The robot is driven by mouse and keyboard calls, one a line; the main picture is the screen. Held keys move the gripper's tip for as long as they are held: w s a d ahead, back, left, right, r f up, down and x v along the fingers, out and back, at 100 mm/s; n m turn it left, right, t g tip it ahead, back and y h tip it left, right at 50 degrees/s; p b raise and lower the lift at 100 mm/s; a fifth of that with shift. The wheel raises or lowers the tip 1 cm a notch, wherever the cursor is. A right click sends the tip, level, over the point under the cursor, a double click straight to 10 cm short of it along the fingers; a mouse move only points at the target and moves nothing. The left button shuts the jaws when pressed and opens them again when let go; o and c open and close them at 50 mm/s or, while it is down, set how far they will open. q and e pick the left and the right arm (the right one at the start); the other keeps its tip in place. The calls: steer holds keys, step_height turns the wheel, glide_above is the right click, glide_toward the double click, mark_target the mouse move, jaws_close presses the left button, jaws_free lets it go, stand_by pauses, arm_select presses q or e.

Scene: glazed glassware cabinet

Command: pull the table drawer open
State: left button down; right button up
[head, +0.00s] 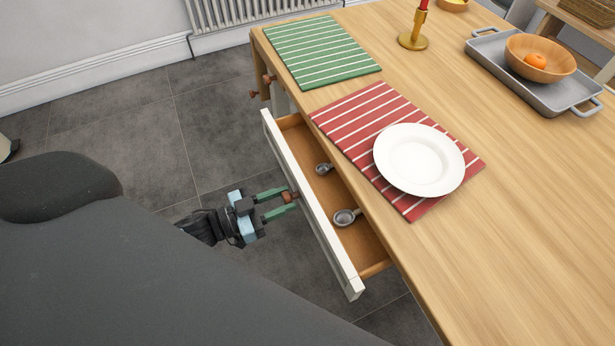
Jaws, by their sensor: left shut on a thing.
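The table drawer (315,212) has a white front and a wooden inside, and it stands partly out from under the wooden table (480,240). Two metal spoon-like utensils lie in it, one nearer (345,217) and one farther (323,169). My left gripper (289,197) comes in from the left, with green fingers shut on the brown drawer knob (290,196) at the middle of the front. My right gripper is not in view.
On the table are a red striped mat (350,120) with a white plate (418,160), a green striped mat (320,52), a candle holder (413,40) and a grey tray (548,103) holding a wooden bowl (540,57). Grey floor (135,140) lies clear left of the drawer.

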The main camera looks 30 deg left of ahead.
arm_select(q)
steer(key=p+v, duration=0.2)
steer(key=v, duration=1.2)
steer(key=shift+s+a, duration=0.15)
steer(key=shift+s, duration=0.05)
steer(key=c, duration=1)
jaws_free()
steer(key=shift+v, duration=3.95)
steer(key=shift+f, duration=0.1)
